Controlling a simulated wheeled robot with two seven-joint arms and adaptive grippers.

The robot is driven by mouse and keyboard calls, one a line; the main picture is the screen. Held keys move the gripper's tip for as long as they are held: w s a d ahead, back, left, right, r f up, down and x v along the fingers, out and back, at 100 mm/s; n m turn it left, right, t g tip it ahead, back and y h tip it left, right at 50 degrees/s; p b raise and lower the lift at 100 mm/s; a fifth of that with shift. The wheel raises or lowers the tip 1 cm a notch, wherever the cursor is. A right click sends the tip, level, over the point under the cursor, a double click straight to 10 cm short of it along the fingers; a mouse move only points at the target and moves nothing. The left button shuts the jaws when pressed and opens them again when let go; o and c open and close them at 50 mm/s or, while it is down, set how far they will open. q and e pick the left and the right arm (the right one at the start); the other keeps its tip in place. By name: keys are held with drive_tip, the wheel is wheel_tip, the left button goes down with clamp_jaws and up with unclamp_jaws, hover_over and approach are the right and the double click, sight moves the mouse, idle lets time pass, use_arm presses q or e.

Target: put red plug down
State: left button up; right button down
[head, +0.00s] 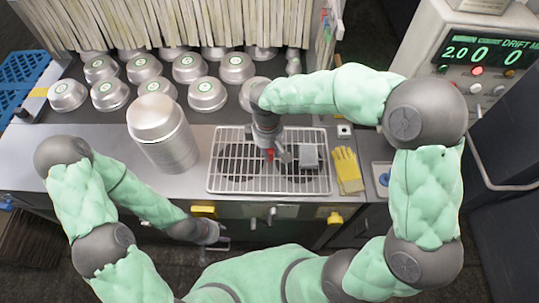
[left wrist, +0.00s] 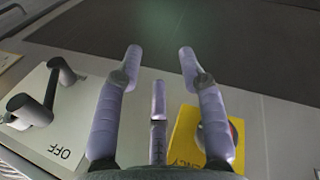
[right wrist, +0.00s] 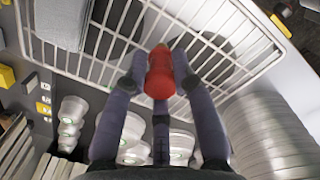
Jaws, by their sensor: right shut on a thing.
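The red plug (right wrist: 160,72) is between the fingers of my right gripper (right wrist: 157,75), which is shut on it. In the head view the plug (head: 269,154) shows as a small red spot under my right gripper (head: 272,152), over the white wire rack (head: 215,185). I cannot tell whether the plug touches the rack (right wrist: 240,20). My left gripper (left wrist: 160,55) is open and empty in front of the cabinet face, near a yellow plate with a red button (left wrist: 190,140). In the head view the left gripper (head: 218,237) is low, below the counter edge.
A grey block (head: 309,156) sits on the rack's right part. Yellow gloves (head: 347,169) lie right of the rack. A stack of metal pans (head: 163,137) stands left of it. Several lidded metal pots (head: 188,68) fill the back. A control box (head: 470,60) stands at the right.

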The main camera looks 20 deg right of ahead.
drive_tip(key=shift+w+d+f, duration=0.15)
drive_tip(key=shift+w+f, duration=0.4)
drive_tip(key=shift+f, duration=0.1)
drive_tip(key=shift+w+f+b, duration=0.2)
drive_tip(key=shift+f+b, duration=0.1)
drive_tip(key=shift+f, duration=1.4)
drive_tip(key=shift+f, duration=0.2)
drive_tip(key=c, duration=1)
unclamp_jaws()
drive_tip(key=shift+r, duration=0.15)
drive_tip(key=shift+r, duration=0.35)
drive_tip(key=r+p, duration=0.1)
drive_tip(key=r, duration=1)
drive_tip(key=shift+w+a+r+p, duration=0.15)
drive_tip(key=shift+a+r+p, duration=0.1)
drive_tip(key=shift+p, duration=0.15)
